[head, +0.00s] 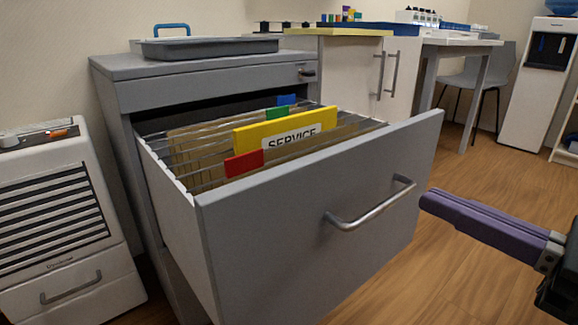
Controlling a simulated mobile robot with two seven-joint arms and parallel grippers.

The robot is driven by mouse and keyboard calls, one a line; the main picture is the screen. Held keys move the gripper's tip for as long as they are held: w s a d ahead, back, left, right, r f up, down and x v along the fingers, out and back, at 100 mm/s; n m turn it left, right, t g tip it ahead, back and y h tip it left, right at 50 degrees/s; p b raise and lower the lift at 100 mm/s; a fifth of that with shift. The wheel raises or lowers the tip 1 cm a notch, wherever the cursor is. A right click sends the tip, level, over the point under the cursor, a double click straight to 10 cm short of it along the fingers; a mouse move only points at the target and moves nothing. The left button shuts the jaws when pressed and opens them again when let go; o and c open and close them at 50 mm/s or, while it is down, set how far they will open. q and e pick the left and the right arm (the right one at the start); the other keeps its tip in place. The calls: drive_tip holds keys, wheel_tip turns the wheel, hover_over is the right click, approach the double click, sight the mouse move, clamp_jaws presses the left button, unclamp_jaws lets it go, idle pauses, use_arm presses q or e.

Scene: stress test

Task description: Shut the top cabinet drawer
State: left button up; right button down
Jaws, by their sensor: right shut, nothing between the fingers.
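The grey filing cabinet (200,92) stands at the left centre. Its top drawer (290,245) is pulled far out towards me, with a silver bar handle (370,207) on its front. Inside hang several folders, including a yellow one marked SERVICE (285,127) and a red tab (244,164). My right gripper (428,201) has purple fingers, shut and empty. It appears just right of the drawer front's right edge, to the right of the handle; whether it touches the drawer, I cannot tell. My left gripper is not in view.
A grey tray (205,47) lies on the cabinet top. A white slatted unit (60,225) stands close on the left. Behind are a white cupboard (350,75), a table, a chair (482,75) and a water dispenser (540,85). Wooden floor (470,280) is open on the right.

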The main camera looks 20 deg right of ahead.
sight(344, 160)
drive_tip(key=x, duration=1)
drive_tip(key=shift+w, duration=0.15)
